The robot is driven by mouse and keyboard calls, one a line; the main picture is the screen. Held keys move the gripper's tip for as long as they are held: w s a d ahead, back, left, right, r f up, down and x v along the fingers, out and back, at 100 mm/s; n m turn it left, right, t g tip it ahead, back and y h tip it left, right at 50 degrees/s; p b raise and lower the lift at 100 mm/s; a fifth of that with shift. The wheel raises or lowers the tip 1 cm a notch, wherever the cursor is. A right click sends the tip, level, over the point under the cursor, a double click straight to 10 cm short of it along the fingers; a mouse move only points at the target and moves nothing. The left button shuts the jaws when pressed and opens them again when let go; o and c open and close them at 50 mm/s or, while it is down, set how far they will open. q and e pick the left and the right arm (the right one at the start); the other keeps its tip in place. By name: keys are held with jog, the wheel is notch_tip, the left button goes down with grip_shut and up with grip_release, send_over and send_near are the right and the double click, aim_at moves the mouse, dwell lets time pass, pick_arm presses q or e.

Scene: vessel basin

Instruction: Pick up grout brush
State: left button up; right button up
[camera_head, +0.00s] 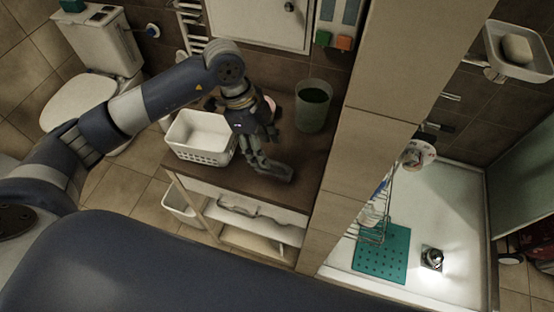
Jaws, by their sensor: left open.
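My left arm reaches in from the left, and its gripper (266,166) points down over the front of the brown counter (223,177). The gripper is open. The dark grey shape at its fingertips is hard to separate from the fingers, so I cannot tell whether a brush lies there. I cannot make out the grout brush for certain; the gripper and wrist hide part of the counter. My right gripper is not in view.
A white basket (201,158) stands left of the gripper, and a dark green cup (313,106) stands behind right. A tiled wall (352,165) bounds the counter on the right. A toilet (80,100) is at back left.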

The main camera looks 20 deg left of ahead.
aim_at(270, 160)
pick_arm(q)
jog(key=f, duration=0.2)
jog(key=d+f, duration=0.1)
jog(key=shift+s, duration=0.4)
jog(key=shift+d+f+p, duration=0.1)
jog(key=shift+f+p, duration=0.1)
jog(key=shift+p, duration=0.2)
jog(key=p+x, duration=0.1)
jog(key=x, duration=0.1)
jog(key=w+p+x, duration=0.1)
jog(key=x, duration=0.2)
jog(key=shift+f, duration=0.1)
jog(key=shift+c, duration=0.8)
jog(key=c, duration=1)
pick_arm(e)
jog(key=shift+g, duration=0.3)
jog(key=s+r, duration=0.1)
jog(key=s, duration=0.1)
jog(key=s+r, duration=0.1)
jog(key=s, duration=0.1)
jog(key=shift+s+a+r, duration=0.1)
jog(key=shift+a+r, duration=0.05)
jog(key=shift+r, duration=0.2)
